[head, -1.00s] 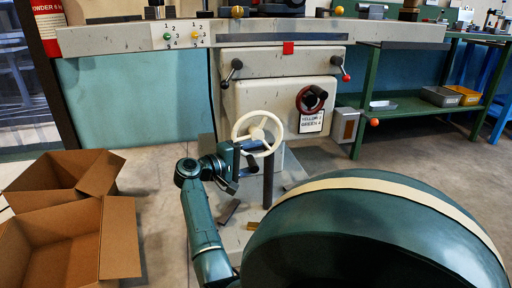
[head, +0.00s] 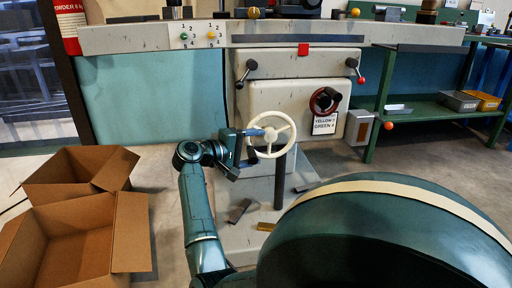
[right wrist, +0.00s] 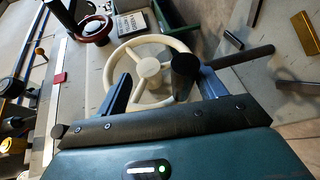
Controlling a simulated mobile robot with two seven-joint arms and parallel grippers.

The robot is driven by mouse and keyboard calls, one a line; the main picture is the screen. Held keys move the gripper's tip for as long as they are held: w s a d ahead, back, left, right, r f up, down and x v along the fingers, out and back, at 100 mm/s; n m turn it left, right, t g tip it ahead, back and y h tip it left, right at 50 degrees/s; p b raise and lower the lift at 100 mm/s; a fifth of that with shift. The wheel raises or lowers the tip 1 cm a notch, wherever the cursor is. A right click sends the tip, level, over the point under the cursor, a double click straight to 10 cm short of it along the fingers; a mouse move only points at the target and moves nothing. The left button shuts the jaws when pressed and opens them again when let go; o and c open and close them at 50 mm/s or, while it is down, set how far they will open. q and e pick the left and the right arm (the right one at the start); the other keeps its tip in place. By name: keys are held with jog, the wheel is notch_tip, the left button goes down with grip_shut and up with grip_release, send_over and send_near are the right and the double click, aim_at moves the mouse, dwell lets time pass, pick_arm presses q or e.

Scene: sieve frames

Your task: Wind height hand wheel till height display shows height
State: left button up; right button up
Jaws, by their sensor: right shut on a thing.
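The white hand wheel (head: 271,135) stands on the front of the grey machine, its spoked rim facing me. My right gripper (head: 250,149) is at the wheel's left side. In the right wrist view, the wheel (right wrist: 150,68) lies beyond the fingers, and its dark handle (right wrist: 184,72) stands between them, close to the right finger. The right gripper is shut on this handle. A sign (head: 324,124) reads YELLOW 2, GREEN 4. My left gripper is out of view.
A dark red wheel (head: 325,100) with a black handle is above the sign. Two lever handles hang on the machine front. A dark post (head: 280,178) stands close to the white wheel. Open cardboard boxes (head: 75,240) are at the left; a green bench (head: 440,105) is at the right.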

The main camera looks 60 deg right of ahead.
jog(key=shift+s+d+r+g, duration=0.1)
jog(key=shift+s+r+g, duration=0.25)
jog(key=shift+r, duration=0.2)
jog(key=shift+c, duration=0.8)
jog(key=shift+s, duration=0.15)
